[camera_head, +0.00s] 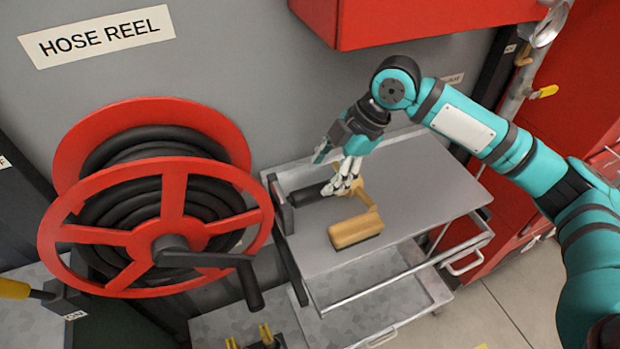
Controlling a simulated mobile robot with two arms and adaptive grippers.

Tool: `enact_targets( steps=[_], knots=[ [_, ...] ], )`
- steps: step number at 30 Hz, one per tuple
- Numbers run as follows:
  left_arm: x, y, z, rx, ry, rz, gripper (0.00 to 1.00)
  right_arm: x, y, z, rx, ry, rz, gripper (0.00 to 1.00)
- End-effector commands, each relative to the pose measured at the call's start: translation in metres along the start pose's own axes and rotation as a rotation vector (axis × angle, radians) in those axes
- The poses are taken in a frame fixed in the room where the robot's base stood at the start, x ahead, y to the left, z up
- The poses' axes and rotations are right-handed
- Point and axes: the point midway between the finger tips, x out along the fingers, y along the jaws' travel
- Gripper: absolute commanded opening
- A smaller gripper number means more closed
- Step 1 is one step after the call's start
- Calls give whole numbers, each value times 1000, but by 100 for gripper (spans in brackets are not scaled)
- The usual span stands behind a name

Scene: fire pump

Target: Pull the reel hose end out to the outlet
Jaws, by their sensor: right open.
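The red hose reel (172,205) with black hose coiled on it stands at the left. A short black cylindrical piece (306,195) lies on the cart's top; I cannot tell whether it is the hose end. A tan, brass-like piece (356,228) lies on the cart just in front of my gripper. A pipe with a metal mouth (546,28), possibly the outlet, is at the upper right. My left gripper is not in view.
The grey cart (420,190) has free room on the right of its top and a lower shelf (370,300). A red cabinet (420,18) overhangs behind. The reel's black crank (240,275) sticks out toward the cart. A yellow-ended handle (15,289) is at lower left.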

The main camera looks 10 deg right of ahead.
Motion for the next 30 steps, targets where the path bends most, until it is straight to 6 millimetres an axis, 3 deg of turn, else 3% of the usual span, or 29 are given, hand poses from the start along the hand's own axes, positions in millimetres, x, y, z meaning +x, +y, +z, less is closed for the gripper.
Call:
enact_targets(
  steps=[4, 9, 15, 20, 24, 30],
  knots=[
    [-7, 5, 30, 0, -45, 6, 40, 20, -1, -1, 0, 1, -5, 58],
    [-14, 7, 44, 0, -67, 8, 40, 47, -1, -1, -1, 0, -4, 58],
    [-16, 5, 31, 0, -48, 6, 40, 67, -1, -1, -1, 0, -3, 58],
    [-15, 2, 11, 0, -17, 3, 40, 71, -1, 0, -1, 0, -1, 58],
    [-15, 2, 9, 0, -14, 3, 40, 71, -1, 0, -1, 0, -1, 58],
    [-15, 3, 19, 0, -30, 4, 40, 71, -1, 0, -1, -1, -1, 34]
  ],
)
